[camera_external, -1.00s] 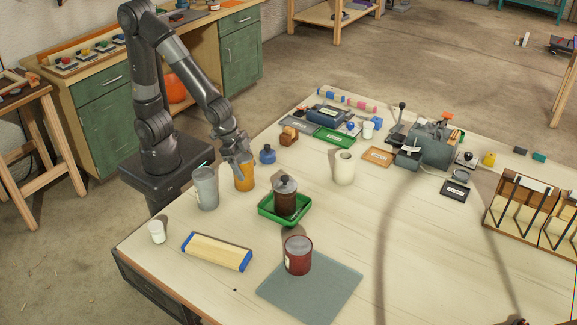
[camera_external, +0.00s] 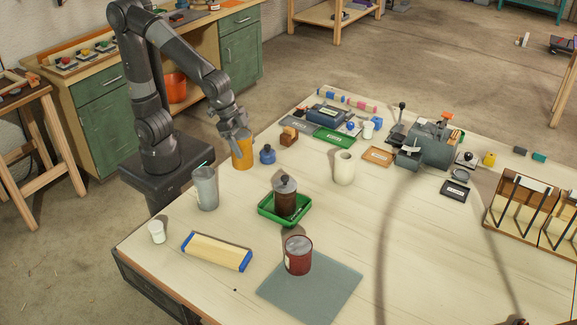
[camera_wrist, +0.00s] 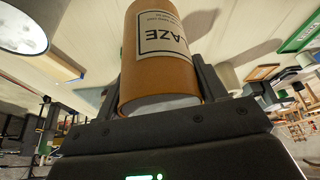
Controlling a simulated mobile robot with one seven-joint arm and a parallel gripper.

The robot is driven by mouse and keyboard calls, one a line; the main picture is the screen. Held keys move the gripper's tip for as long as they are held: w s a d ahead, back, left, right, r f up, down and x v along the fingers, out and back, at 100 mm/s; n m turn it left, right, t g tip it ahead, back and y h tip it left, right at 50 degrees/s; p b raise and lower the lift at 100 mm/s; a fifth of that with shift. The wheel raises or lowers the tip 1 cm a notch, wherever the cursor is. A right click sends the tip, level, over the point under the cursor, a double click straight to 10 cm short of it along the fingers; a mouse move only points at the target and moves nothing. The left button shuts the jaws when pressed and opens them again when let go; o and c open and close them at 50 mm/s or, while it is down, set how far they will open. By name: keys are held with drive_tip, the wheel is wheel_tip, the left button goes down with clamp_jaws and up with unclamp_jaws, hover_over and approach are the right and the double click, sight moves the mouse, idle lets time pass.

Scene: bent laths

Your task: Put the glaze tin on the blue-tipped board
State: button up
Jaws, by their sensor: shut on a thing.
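The glaze tin (camera_external: 242,152) is an orange cylinder with a white label. The wrist view shows it close up (camera_wrist: 165,70), with the letters "AZE" readable. My gripper (camera_external: 237,137) is shut on the tin and holds it beside the arm's base, apparently above the table's left edge. The blue-tipped board (camera_external: 217,251) is a pale, slightly arched lath with blue ends. It lies on the table's near left with nothing on it. In the wrist view a pale board with a blue edge (camera_wrist: 52,62) shows left of the tin.
A grey tumbler (camera_external: 205,188) with a straw and a white cup (camera_external: 157,232) stand near the board. A green tray (camera_external: 262,213) holds a dark lidded jar (camera_external: 285,197). A red tin (camera_external: 298,256) stands on a grey mat (camera_external: 325,292). A blue bottle (camera_external: 267,154) stands near the held tin.

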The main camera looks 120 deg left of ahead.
wheel_tip(320, 180, up, 10)
drive_tip(key=shift+f, duration=0.15)
drive_tip(key=w+d+m, duration=0.2)
drive_tip(key=w+d, duration=0.1)
drive_tip(key=d, duration=3.2)
drive_tip(key=shift+h, duration=0.4)
drive_tip(key=shift+w+a+f, duration=1.15)
drive_tip(key=shift+w+f, duration=0.35)
drive_tip(key=shift+f, duration=1.25)
drive_tip(key=shift+w+a+f, duration=1.15)
drive_tip(key=shift+w+f, duration=0.35)
drive_tip(key=shift+f, duration=1.2)
drive_tip(key=shift+w+a+f, duration=1.15)
drive_tip(key=shift+w+f, duration=0.35)
drive_tip(key=shift+f, duration=1.25)
drive_tip(key=shift+f, duration=0.1)
drive_tip(key=o, duration=1.3)
drive_tip(key=shift+c, duration=0.2)
